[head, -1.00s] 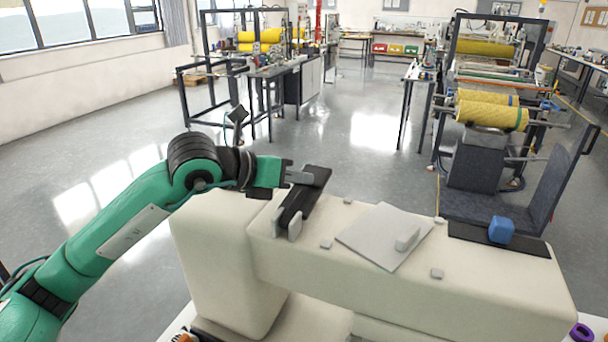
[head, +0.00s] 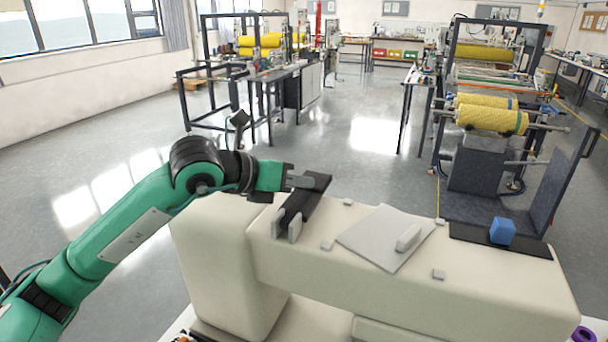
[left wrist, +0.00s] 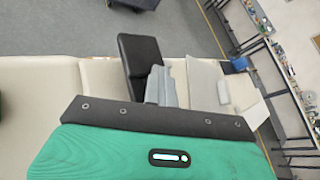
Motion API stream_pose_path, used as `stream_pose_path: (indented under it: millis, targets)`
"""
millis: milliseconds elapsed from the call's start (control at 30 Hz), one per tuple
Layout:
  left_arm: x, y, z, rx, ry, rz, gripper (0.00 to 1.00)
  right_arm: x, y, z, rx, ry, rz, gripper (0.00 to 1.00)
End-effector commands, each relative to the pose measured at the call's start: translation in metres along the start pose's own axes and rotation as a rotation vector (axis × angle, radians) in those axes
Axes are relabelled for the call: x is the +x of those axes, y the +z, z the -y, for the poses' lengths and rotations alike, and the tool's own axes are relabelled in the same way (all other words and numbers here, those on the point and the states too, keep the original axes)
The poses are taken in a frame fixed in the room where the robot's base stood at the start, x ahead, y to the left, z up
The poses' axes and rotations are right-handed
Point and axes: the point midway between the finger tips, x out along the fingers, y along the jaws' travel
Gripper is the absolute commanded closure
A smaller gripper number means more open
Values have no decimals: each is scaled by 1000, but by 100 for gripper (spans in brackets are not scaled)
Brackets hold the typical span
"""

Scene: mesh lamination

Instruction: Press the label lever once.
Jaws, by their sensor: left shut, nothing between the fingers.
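The label lever (head: 302,207) is a dark bar on top of the cream machine (head: 400,285). It slants toward the back right, between small grey uprights, and ends in a flat dark pad (head: 318,181). My left gripper (head: 302,182) is shut and empty. Its grey fingertips are at the pad's left side; I cannot tell whether they touch it. In the left wrist view, the grey fingers (left wrist: 160,88) stand close beside a dark bar (left wrist: 139,55), which looks like the lever and is partly hidden. My right gripper is not in view.
A light grey plate (head: 375,245) with a raised grip lies right of the lever. Farther right, a blue block (head: 502,231) sits on a dark strip (head: 470,236). Small grey blocks dot the machine top. A purple ring (head: 584,334) is at the lower right corner.

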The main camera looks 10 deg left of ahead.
Motion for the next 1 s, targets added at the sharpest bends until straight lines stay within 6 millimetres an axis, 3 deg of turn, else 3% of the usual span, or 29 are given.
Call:
stream_pose_path:
  millis: [1000]
  targets:
    - [-33,28,25,-1,1,1,100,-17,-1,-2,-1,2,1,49]
